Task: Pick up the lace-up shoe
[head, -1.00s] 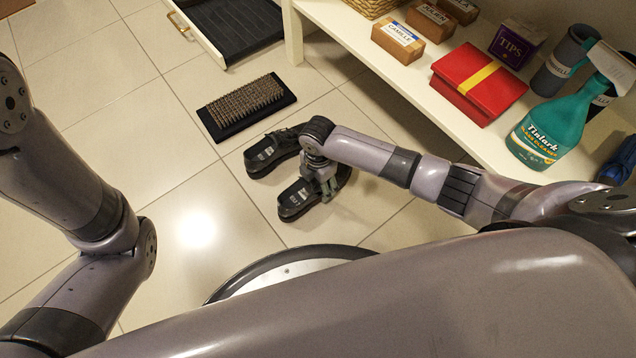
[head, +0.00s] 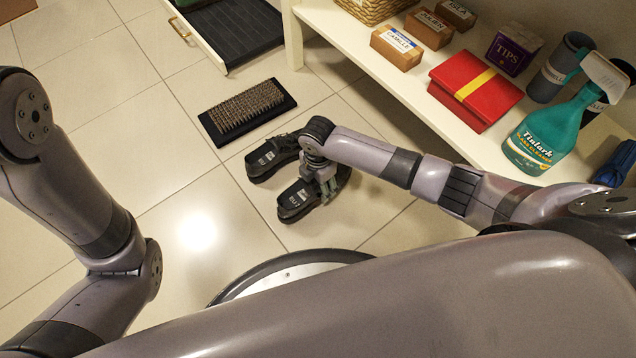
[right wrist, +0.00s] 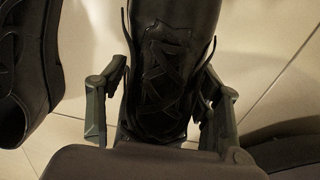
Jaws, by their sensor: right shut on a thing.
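A pair of black shoes stands on the tiled floor in the head view. The nearer one (head: 297,201) is in my right gripper (head: 326,184); the other (head: 268,158) stands just beyond it. In the right wrist view the held shoe (right wrist: 165,75) shows crossed laces, and the fingers of my right gripper (right wrist: 160,105) press on both its sides. The other shoe (right wrist: 22,85) is at the left edge of that view. The held shoe is at or close to the floor; I cannot tell if it is clear of it. My left gripper is out of view.
A black bristle mat (head: 247,107) lies beyond the shoes. A white low shelf (head: 345,42) at the right bears labelled wooden blocks (head: 397,48), a red box (head: 474,86) and a green spray bottle (head: 543,138). Tiles at the left are clear.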

